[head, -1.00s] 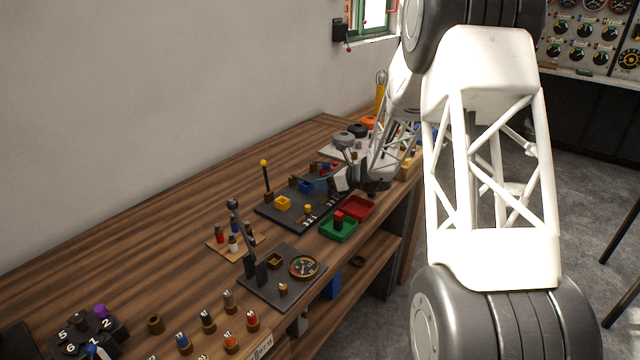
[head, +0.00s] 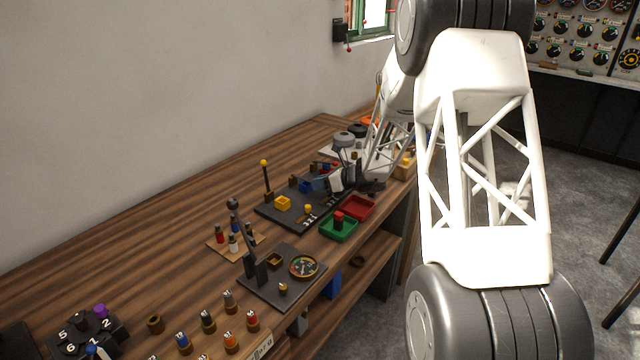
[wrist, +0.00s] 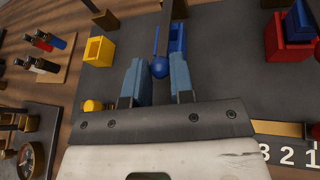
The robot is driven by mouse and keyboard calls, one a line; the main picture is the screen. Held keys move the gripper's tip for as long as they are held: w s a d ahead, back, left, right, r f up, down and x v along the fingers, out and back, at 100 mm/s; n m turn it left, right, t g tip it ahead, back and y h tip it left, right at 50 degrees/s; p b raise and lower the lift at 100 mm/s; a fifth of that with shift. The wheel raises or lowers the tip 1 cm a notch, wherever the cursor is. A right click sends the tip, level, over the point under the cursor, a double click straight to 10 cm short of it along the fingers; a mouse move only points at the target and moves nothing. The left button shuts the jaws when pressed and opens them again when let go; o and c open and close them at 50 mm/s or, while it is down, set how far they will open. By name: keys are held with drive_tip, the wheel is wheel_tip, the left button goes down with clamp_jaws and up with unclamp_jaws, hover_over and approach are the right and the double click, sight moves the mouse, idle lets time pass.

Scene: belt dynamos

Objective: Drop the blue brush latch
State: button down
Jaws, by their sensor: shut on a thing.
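The blue brush latch shows in the wrist view as a round blue knob (wrist: 160,69) on a thin dark stem, in front of an open blue box (wrist: 178,40). My gripper (wrist: 159,72) has its two blue-grey fingers on either side of the knob and is shut on it. In the head view my gripper (head: 325,185) is low over the dark panel (head: 290,220), beside the blue box (head: 306,187). The knob itself is hidden there by the gripper.
A yellow box (wrist: 98,50) stands left of my gripper, with a yellow knob (wrist: 93,105) nearer. A red box (wrist: 285,40) with a blue piece is at right. A tall yellow-tipped lever (head: 264,164) rises from the panel. Green (head: 340,232) and red (head: 360,208) trays lie in front.

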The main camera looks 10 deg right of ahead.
drive_tip(key=shift+r, duration=0.1)
drive_tip(key=shift+w+a+r+g+h, duration=0.1)
drive_tip(key=shift+r+g+h, duration=0.2)
drive_tip(key=shift+r, duration=0.25)
drive_tip(key=shift+w+a+r+g+h, duration=0.1)
drive_tip(key=shift+r+g+h, duration=0.15)
drive_tip(key=shift+r, duration=0.25)
drive_tip(key=shift+w+a+r, duration=0.15)
drive_tip(key=shift+a+r, duration=0.05)
drive_tip(key=shift+r, duration=0.4)
drive_tip(key=shift+w+a+r, duration=0.15)
drive_tip(key=shift+r, duration=0.45)
drive_tip(key=c, duration=1)
unclamp_jaws()
drive_tip(key=shift+d, duration=0.1)
drive_tip(key=shift+v, duration=3.9)
drive_tip(key=shift+s, duration=0.1)
